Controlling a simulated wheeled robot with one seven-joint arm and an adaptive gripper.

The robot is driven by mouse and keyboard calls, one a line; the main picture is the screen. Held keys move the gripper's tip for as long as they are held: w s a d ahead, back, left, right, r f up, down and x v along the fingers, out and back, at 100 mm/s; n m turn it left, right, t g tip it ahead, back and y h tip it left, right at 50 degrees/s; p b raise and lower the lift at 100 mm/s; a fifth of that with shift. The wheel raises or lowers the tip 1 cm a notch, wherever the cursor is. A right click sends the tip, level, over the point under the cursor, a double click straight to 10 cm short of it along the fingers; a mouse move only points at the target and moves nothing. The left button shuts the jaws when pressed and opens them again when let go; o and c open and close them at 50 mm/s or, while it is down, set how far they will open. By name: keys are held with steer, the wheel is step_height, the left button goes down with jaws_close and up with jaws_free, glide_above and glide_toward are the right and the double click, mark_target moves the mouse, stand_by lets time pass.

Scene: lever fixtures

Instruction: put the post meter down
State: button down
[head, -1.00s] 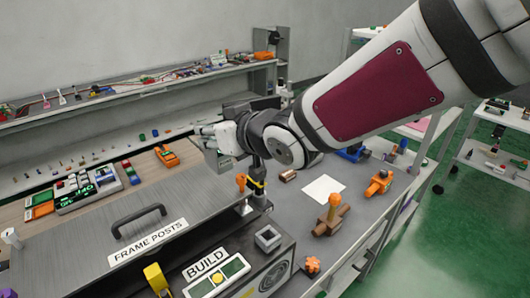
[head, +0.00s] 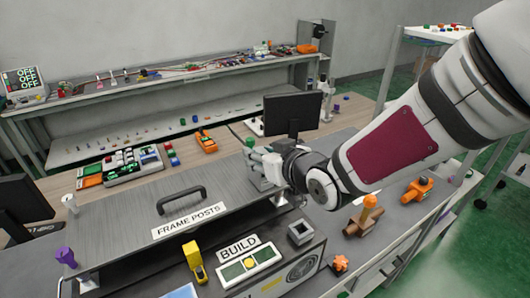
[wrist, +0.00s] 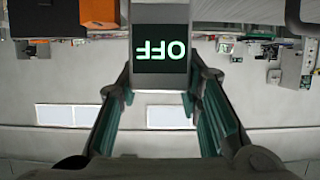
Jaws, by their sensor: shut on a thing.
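My gripper (head: 262,168) is over the wooden-topped bench, above the far right part of the grey lid labelled FRAME POSTS (head: 150,205). In the wrist view, my gripper's fingers (wrist: 158,88) are on either side of a dark block with a lit display (wrist: 161,66), apparently the post meter. Its green OFF lettering is turned around in that picture. The gripper is shut on it.
A black monitor (head: 292,113) stands just behind my gripper. The lid's dark handle (head: 181,199) sticks up to the left. A BUILD panel (head: 248,264), a grey square socket (head: 300,232) and an orange-topped post (head: 370,207) are nearer. Bare bench surface (head: 235,140) shows beyond the lid.

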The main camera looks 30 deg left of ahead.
steer(key=c, duration=1.1)
jaws_free()
steer(key=shift+f, duration=0.1)
